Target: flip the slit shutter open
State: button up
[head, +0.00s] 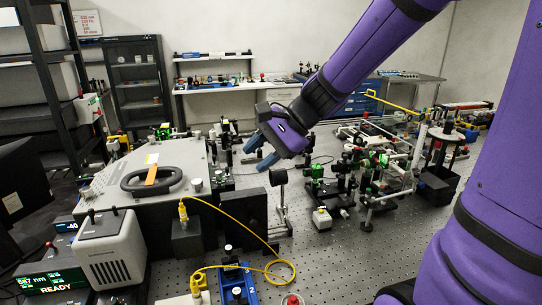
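My purple and dark grey gripper (260,154) hangs over the bench near the middle of the head view. Its two blue-grey fingers are apart with nothing visible between them, and they point down and left. A grey metal instrument box (140,180), with a black handle (151,178) and an orange tag on top, lies left of the gripper and apart from it. I cannot make out the slit shutter for certain. A black upright square plate (243,211) stands at the box's right, below the gripper. A round dark optic on a post (278,177) stands just right of that.
A small display (55,281) reads READY beside a grey unit (112,254). Green-lit optics and posts (365,170) crowd the right. Bare perforated bench (345,262) lies front centre.

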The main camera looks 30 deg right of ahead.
jog(key=shift+s+d+r+n+g+h, duration=0.1)
jog(key=shift+s+r+n+h, duration=0.15)
jog(key=shift+s+n, duration=0.4)
jog(key=shift+s+r+n+g+h, duration=0.1)
jog(key=shift+s+r+n+h, duration=0.25)
jog(key=shift+s, duration=0.55)
jog(key=shift+s+d+r+n+g+h, duration=0.1)
jog(key=shift+s+r+n+h, duration=0.1)
jog(key=shift+s+n, duration=0.5)
jog(key=shift+s, duration=0.1)
jog(key=s+d+r+n+t+h, duration=0.1)
jog(key=s+d+r+n+h, duration=0.1)
jog(key=s, duration=0.4)
jog(key=s+d+r+n+t+h, duration=0.1)
jog(key=s+d+r+n+h, duration=0.1)
jog(key=s+d+n+h, duration=0.2)
jog(key=shift+s+d+r+n+h, duration=0.2)
jog(key=shift+s+d+n+h, duration=0.15)
jog(key=shift+s+n, duration=1)
jog(key=shift+w, duration=0.1)
